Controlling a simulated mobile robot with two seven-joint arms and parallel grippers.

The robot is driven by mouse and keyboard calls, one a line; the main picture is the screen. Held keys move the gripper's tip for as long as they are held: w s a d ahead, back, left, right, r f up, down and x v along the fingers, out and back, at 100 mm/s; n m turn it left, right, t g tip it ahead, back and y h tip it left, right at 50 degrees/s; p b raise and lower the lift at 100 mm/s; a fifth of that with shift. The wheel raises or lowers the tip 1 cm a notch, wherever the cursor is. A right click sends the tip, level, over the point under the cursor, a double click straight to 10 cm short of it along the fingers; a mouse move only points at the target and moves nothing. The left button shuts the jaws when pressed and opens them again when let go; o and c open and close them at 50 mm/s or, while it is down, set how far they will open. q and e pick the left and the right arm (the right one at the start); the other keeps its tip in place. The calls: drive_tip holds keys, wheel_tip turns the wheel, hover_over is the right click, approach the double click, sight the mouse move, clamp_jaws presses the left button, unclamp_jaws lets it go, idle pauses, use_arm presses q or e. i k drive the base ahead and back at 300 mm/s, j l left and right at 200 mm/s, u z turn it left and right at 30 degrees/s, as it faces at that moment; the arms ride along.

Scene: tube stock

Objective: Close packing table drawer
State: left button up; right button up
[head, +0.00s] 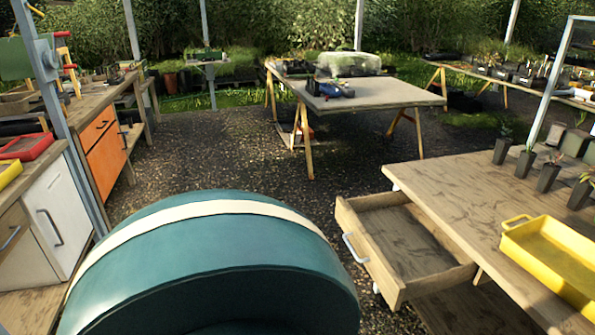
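The wooden drawer (372,229) sticks well out of the left side of the wooden packing table (455,190) at the right. Its inside looks empty. A light metal handle (355,248) is on its front panel, which faces left. Neither of my grippers shows in the head view.
A yellow tray (545,248) and several dark potted seedlings (525,160) stand on the table. A large teal rounded shape with a cream stripe fills the bottom centre. Cabinets with an orange door (105,157) line the left. Gravel floor (225,150) is open up to a trestle table (375,95).

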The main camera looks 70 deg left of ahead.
sight(408, 255)
drive_tip(key=u, duration=1.7)
drive_tip(key=i+z, duration=0.5)
drive_tip(key=i, duration=0.45)
